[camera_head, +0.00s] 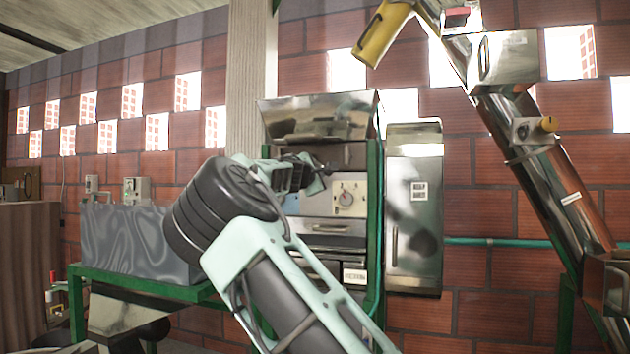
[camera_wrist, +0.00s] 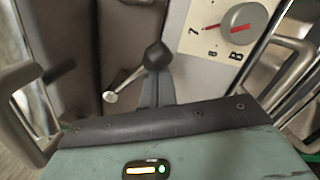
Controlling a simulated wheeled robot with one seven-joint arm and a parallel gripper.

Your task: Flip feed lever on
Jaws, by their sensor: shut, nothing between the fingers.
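The feed lever (camera_wrist: 157,57) appears in the wrist view as a black ball knob on a short metal rod. The rod slants down-left to a silver end. My gripper (camera_wrist: 156,84) is shut and empty, its narrow grey fingers directly below the knob in the picture. The fingertips overlap the knob in view; I cannot tell whether they touch it. In the head view my gripper (camera_head: 318,170) is at the machine's front, just above and left of the dial panel. The lever cannot be made out clearly there.
A dial (camera_wrist: 237,27) with a red pointer is right of the lever; it also shows in the head view (camera_head: 345,198). Metal handles (camera_wrist: 28,80) flank the wrist view. A steel cabinet (camera_head: 415,210) and inclined elevator tube (camera_head: 540,165) stand right, a grey tank (camera_head: 125,235) left.

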